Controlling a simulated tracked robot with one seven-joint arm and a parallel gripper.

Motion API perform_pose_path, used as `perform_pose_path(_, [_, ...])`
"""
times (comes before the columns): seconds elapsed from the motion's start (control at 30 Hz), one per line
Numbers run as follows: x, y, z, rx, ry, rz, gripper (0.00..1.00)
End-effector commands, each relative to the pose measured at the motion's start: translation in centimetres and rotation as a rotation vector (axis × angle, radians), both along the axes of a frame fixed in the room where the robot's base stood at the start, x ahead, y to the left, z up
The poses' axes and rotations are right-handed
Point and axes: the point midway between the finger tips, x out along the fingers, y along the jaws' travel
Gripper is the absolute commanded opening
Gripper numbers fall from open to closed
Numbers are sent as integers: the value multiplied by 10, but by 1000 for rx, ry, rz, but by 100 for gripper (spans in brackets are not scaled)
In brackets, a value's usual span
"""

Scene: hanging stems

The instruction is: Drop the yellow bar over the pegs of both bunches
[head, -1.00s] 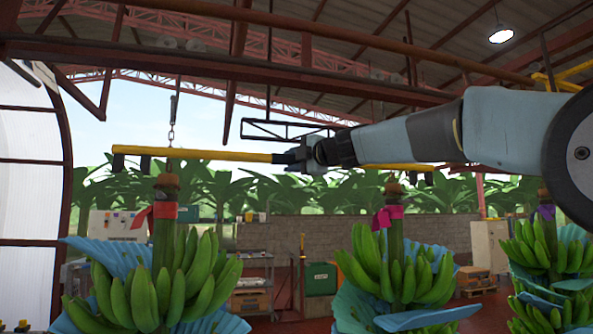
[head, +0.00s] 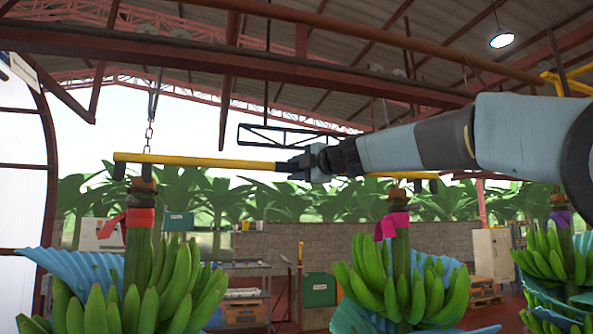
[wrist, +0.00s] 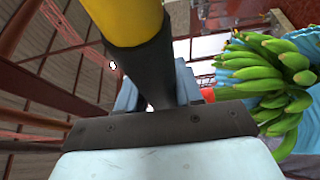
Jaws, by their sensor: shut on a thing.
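The yellow bar (head: 220,162) is level, held at its middle by my gripper (head: 305,164), which is shut on it. A short dark fitting hangs under its left end (head: 119,171), with another dark part near the left stem. Dark fittings also hang under its right end (head: 433,184). In the wrist view, the bar (wrist: 122,20) runs into a black sleeve between my jaws. The left bunch (head: 140,290) has a red ribbon and a brown stem top just below the bar. The middle bunch (head: 400,275) has a pink ribbon, its top near the right end. Depth gaps are unclear.
A chain (head: 150,130) hangs above the left bunch's stem. Another bunch with a purple ribbon (head: 561,218) hangs at the right. Red roof beams (head: 300,65) run overhead. A shelf and cabinets stand in the background.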

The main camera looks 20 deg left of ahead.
Motion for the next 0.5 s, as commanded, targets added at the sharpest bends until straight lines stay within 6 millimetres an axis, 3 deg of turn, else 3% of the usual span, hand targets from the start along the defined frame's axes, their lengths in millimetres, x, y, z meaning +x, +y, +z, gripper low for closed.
perform_pose_path(0.23, [-2, 5, 1, 1, -1, 7, 0])
perform_pose_path(0.5, [9, 12, -3, 0, 0, 7, 0])
